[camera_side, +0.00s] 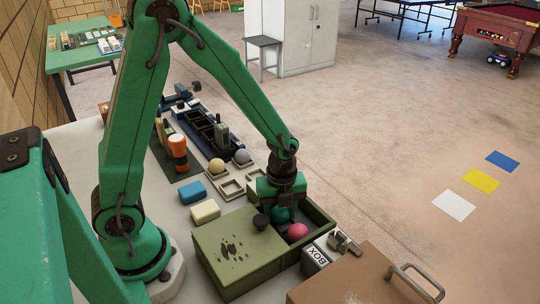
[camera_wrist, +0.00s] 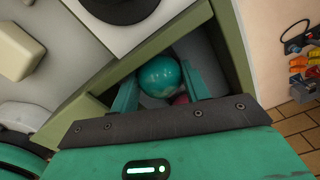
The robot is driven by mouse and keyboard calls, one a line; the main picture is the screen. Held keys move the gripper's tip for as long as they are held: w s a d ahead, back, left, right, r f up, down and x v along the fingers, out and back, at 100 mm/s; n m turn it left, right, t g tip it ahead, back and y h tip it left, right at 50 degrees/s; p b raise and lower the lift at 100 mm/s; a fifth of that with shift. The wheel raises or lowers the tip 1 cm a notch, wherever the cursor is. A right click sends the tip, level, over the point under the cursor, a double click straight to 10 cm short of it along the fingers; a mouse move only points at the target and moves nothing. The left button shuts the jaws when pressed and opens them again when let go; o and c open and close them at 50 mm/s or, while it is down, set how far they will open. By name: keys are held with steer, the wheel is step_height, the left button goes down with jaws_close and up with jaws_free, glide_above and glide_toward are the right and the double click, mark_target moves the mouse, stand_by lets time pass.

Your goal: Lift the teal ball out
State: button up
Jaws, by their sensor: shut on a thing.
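The teal ball (camera_side: 281,215) is in the uncovered part of an olive-green box (camera_side: 319,217). In the wrist view the teal ball (camera_wrist: 161,74) sits between my two green fingers, and my gripper (camera_wrist: 160,82) is shut on it. In the side view my gripper (camera_side: 279,207) reaches down into the box from above. A pink ball (camera_side: 297,232) is beside it in the box, and only a sliver of pink (camera_wrist: 181,99) shows in the wrist view. Whether the ball touches the floor is hidden.
Blue (camera_side: 192,191) and cream (camera_side: 205,211) blocks lie left of the box. Square trays (camera_side: 231,189) and two balls are behind it. A labelled white box (camera_side: 319,254) and a brown case (camera_side: 357,279) with a handle stand close in front right.

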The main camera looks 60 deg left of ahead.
steer(key=shift+r, duration=4.95)
